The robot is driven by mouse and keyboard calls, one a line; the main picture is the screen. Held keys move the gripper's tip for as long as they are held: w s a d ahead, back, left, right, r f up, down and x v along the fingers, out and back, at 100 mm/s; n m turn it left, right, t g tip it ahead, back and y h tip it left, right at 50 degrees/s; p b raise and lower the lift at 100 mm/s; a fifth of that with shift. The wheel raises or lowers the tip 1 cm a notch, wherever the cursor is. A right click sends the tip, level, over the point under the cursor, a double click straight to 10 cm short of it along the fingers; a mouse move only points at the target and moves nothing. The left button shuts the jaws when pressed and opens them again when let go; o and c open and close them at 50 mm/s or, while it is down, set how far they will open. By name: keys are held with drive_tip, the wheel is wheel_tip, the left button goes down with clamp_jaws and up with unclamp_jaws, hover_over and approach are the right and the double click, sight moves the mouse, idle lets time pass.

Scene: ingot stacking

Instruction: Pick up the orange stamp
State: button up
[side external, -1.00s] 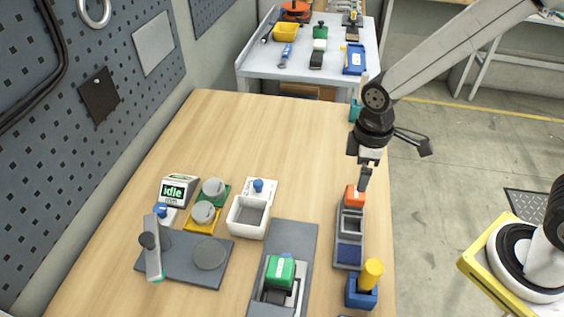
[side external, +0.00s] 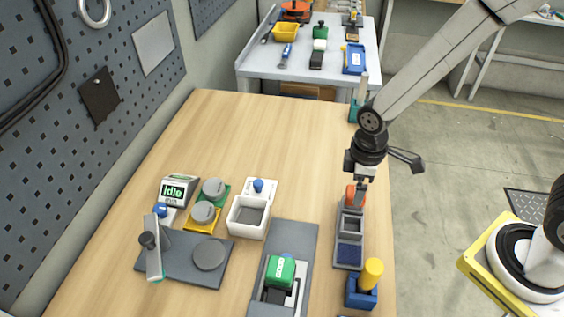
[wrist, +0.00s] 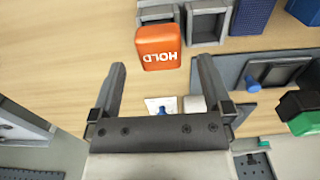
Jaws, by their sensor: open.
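The orange stamp (side external: 350,194) stands at the far end of a grey compartment tray (side external: 341,240) near the table's right edge. In the wrist view the orange stamp (wrist: 158,48) shows a white "HOLD" label and overlaps the tray's end compartment. My gripper (side external: 359,196) is low at the stamp, partly in front of it in the side view. In the wrist view my gripper's two fingers (wrist: 162,65) are spread wide, with the stamp beyond and between their tips. No contact is visible.
A dark blue pad (side external: 348,254) lies in the tray's near end. A blue holder (side external: 361,292) with a yellow-handled thing stands in front. A green-topped device (side external: 281,271) and a white bin (side external: 248,230) are to the left.

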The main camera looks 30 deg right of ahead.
drive_tip(key=shift+f, duration=1.65)
clamp_jaws()
drive_tip(key=shift+r, duration=0.15)
drive_tip(key=shift+r, duration=4.9)
